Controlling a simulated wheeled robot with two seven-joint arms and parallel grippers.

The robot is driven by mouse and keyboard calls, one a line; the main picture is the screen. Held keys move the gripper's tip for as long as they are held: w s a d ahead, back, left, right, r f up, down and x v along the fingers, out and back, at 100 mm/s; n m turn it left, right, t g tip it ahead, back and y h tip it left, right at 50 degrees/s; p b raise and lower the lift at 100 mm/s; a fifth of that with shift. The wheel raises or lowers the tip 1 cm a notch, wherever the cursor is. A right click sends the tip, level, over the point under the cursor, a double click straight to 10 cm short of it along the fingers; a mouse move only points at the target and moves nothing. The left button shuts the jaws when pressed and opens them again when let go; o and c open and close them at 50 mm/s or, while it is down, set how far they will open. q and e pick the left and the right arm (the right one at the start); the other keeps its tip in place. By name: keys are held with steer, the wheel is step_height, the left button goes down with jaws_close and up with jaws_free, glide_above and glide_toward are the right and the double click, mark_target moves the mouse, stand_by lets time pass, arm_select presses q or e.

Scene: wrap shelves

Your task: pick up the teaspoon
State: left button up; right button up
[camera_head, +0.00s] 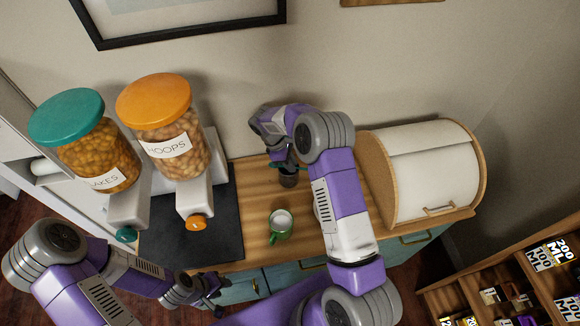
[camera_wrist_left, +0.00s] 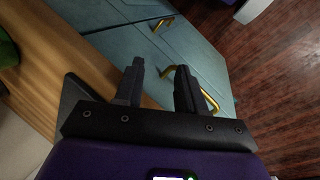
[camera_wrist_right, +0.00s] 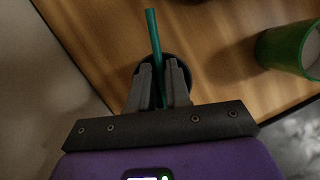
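The teaspoon (camera_wrist_right: 153,35) shows as a thin teal-green stick in the right wrist view. Its lower part runs in between the fingers of my right gripper (camera_wrist_right: 160,78), which look closed on it. In the head view a bit of teal (camera_head: 274,164) shows beside this gripper, at the back of the counter. A small dark round container (camera_head: 288,181) is right below the gripper; whether the spoon touches it I cannot tell. The spoon's other end is hidden. My left gripper (camera_wrist_left: 158,88) is open and empty, low in front of the counter.
A green mug (camera_head: 279,228) stands on the wooden counter (camera_head: 252,196) in front of the right gripper. A bread box (camera_head: 432,170) is to the right. Two dispensers with orange (camera_head: 153,100) and teal (camera_head: 66,117) lids stand left, by a dark mat (camera_head: 205,245).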

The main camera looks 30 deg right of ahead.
jaws_close()
steer(key=shift+r, duration=0.15)
